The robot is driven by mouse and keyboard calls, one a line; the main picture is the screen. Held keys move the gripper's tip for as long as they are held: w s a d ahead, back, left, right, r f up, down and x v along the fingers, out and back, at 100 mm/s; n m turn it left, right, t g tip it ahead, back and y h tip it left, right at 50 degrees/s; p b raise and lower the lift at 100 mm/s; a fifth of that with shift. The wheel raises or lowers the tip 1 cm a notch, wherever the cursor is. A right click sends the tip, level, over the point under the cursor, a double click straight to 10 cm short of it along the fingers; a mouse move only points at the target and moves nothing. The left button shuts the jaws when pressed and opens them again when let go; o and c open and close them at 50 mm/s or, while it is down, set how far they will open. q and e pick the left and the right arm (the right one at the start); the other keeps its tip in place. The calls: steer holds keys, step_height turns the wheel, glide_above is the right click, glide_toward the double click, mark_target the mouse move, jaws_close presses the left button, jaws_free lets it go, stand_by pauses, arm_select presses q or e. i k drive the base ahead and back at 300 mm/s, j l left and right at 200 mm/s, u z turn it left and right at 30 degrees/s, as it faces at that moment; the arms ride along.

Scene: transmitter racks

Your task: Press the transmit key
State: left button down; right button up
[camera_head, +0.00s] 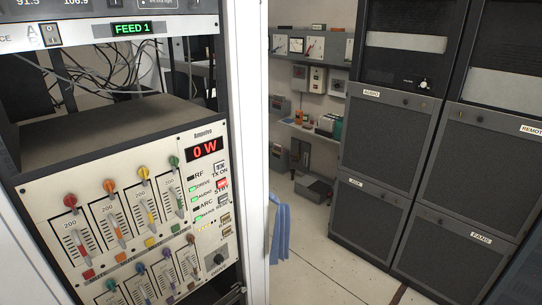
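The amplifier panel (120,217) fills the lower left of the head view, in the open rack. Its red display (205,148) reads "0 W". Below the display is a pale square key marked "TX" (220,167), with "TX ON" lettering by it; I take this as the transmit key. Just under it is a red lit key (222,184), apparently marked "STBY". Green lamps (194,190) are lit left of these keys. Neither of my grippers shows in this view.
Colored slider knobs (109,186) in two rows stick out left of the keys. A dark round knob (215,262) sits below them. The white rack edge (255,150) stands right of the panel, with a blue item (280,233) beside it. Grey cabinets (390,140) stand across open floor (320,265).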

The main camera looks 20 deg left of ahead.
mark_target(218, 167)
steer(key=u, duration=1.75)
